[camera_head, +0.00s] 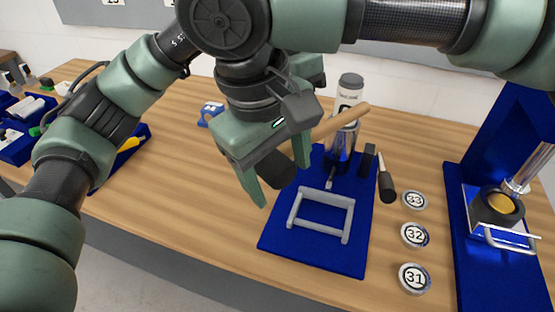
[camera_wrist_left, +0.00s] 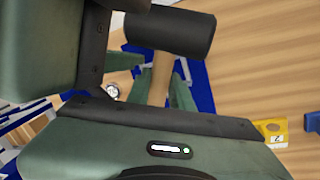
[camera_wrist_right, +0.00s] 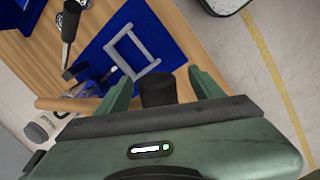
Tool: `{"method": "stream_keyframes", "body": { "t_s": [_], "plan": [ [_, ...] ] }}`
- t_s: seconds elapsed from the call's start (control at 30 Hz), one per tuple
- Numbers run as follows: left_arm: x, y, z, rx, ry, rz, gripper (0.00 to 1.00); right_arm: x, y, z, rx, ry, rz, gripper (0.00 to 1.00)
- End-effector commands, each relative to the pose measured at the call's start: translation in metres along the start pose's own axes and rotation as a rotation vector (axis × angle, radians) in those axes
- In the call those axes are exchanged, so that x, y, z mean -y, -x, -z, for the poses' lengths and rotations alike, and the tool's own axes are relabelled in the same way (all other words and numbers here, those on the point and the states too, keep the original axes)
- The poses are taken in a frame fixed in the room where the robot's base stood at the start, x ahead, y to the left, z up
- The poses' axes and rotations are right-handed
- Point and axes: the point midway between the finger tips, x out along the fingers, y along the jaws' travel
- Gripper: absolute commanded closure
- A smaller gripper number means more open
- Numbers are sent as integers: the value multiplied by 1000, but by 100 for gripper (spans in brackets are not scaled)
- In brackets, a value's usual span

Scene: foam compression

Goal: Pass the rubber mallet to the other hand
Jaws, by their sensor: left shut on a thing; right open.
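The rubber mallet has a black head (camera_head: 277,169) and a pale wooden handle (camera_head: 344,119), held above the table. My right gripper (camera_head: 276,172) is open, with its fingers on either side of the black head. In the right wrist view the head (camera_wrist_right: 158,89) sits between the spread fingers and the handle (camera_wrist_right: 70,103) runs left. My left gripper (camera_wrist_left: 158,88) is shut on the mallet; in its wrist view the handle runs down from the head (camera_wrist_left: 170,34) between its fingers. In the head view my left gripper is mostly hidden behind my right arm and hand.
A blue mat (camera_head: 307,255) with a grey frame (camera_head: 322,214) lies below. A bottle (camera_head: 346,115) and a black-handled tool (camera_head: 386,184) stand or lie near it. Numbered discs (camera_head: 414,235) and a blue press (camera_head: 500,240) are at right. Blue trays (camera_head: 20,145) are at left.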

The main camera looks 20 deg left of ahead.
Motion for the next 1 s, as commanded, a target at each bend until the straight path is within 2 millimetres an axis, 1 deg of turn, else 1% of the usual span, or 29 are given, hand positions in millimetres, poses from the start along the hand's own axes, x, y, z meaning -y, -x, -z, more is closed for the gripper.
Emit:
{"method": "stream_keyframes", "body": {
  "t_s": [0.13, 0.17, 0.2, 0.27, 0.3, 0.4, 0.47, 0.5, 0.57, 0.6, 0.87, 1.0],
  "plan": [
    [0, 1, 0, -2, 0, 0, 100, 0, 0, 0, 0, 0, 0, 32],
    [0, 1, 0, -2, 0, 0, 100, 0, 0, 0, 0, 0, 0, 35],
    [0, 1, 0, -2, 0, 0, 100, 0, 0, 0, 0, 0, 0, 46],
    [0, 1, 0, -2, 0, 0, 100, 0, 0, 0, 0, 0, 0, 63],
    [0, 1, 0, -2, 0, 0, 100, 0, 0, 0, 0, 0, 0, 74],
    [0, 1, 0, -3, 1, -1, 100, 0, 0, 0, 0, 1, 1, 100],
    [0, 1, 1, -4, 1, -1, 100, 1, 1, 0, 0, 2, 2, 100],
    [0, 1, 1, -5, 2, -1, 73, 1, 1, 0, -2, 2, 2, 100],
    [0, 1, 1, -5, 2, -1, 56, 1, 1, 0, -2, 2, 2, 100],
    [0, 1, 1, -4, 1, -1, 53, 1, 1, 0, -2, 2, 1, 100],
    [0, 0, 0, -1, 0, 0, 53, 0, 1, 0, -1, 0, 0, 100],
    [0, 7, 0, -3, 1, 2, 53, 0, 1, 0, -2, -1, -1, 100]
  ]
}}
